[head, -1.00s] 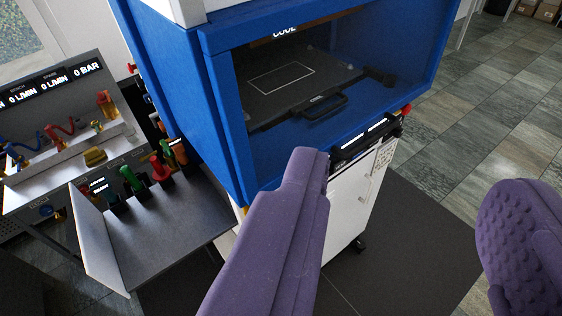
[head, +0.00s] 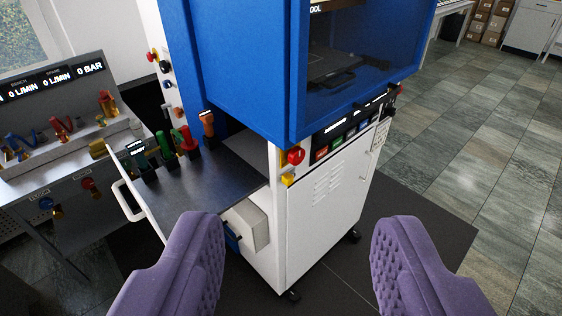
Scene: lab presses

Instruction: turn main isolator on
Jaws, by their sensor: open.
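My gripper (head: 298,222) is open and empty, its two purple ridged fingers wide apart at the bottom of the view. Beyond the gap stands the white press cabinet (head: 325,215). A red round knob (head: 295,156) on a yellow backing sits at the cabinet's upper front corner. A smaller yellow part (head: 288,180) sits just below it. A light grey box (head: 246,226) with a blue part (head: 232,237) is on the cabinet's left side, near the left fingertip. No label shows which of these is the main isolator, and its setting cannot be told.
The blue press housing (head: 245,75) overhangs the cabinet. A tray (head: 205,190) with several coloured-handled tools juts out to the left. A gauge bench (head: 60,165) stands further left. Tiled floor (head: 480,150) is open at the right.

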